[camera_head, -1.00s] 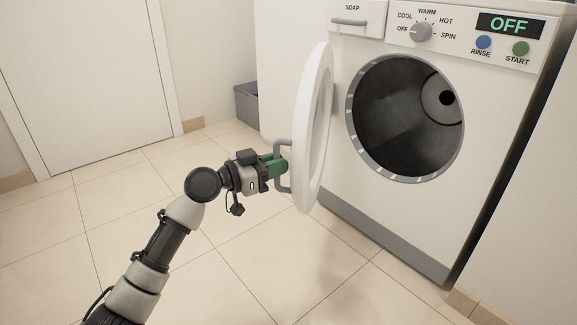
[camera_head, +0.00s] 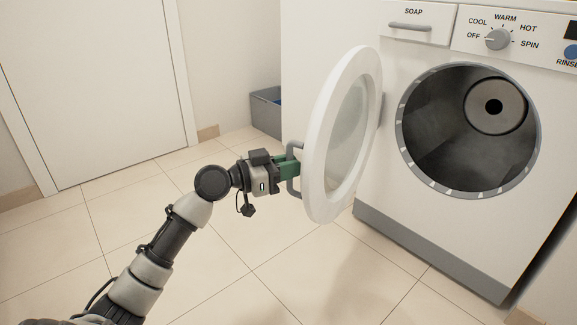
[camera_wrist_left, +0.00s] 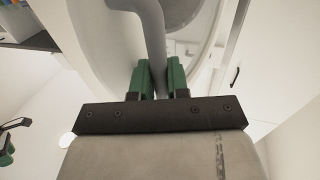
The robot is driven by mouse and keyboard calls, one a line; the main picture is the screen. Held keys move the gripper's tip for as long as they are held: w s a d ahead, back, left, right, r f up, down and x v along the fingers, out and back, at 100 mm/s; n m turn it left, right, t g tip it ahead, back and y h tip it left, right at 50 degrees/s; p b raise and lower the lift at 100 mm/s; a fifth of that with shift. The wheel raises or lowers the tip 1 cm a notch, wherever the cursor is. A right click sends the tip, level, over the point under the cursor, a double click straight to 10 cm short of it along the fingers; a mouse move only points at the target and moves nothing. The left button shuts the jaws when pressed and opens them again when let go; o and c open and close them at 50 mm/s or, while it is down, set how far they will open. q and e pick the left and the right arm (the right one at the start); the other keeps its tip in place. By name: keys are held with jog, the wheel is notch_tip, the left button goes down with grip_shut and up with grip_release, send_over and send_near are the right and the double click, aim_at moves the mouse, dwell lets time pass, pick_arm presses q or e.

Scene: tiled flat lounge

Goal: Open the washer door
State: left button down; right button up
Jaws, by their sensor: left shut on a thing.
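The washer (camera_head: 385,150) stands at the right in the head view, with its dark round drum opening (camera_head: 445,140) uncovered. Its round white door (camera_head: 320,160) stands swung out to the left of the opening. A grey handle (camera_head: 291,182) sits on the door's outer face. My left gripper (camera_head: 294,168) has green fingers shut on this handle. In the left wrist view the grey handle bar (camera_wrist_left: 153,45) runs between the two green fingers (camera_wrist_left: 160,80).
A grey bin (camera_head: 265,112) stands on the floor left of the washer. A white room door (camera_head: 90,90) is at the back left. The tiled floor (camera_head: 130,220) around my left arm is clear. A soap drawer (camera_head: 408,27) and dial (camera_head: 498,40) sit above the opening.

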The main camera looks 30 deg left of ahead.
pick_arm(q)
jog(key=shift+w+r, duration=0.1)
jog(key=c, duration=1.6)
grip_release()
jog(key=o, duration=0.5)
jog(key=shift+w+d, duration=0.1)
jog(key=shift+w, duration=0.05)
jog(key=p+v, duration=0.3)
jog(key=v, duration=0.8)
jog(key=shift+w, duration=0.1)
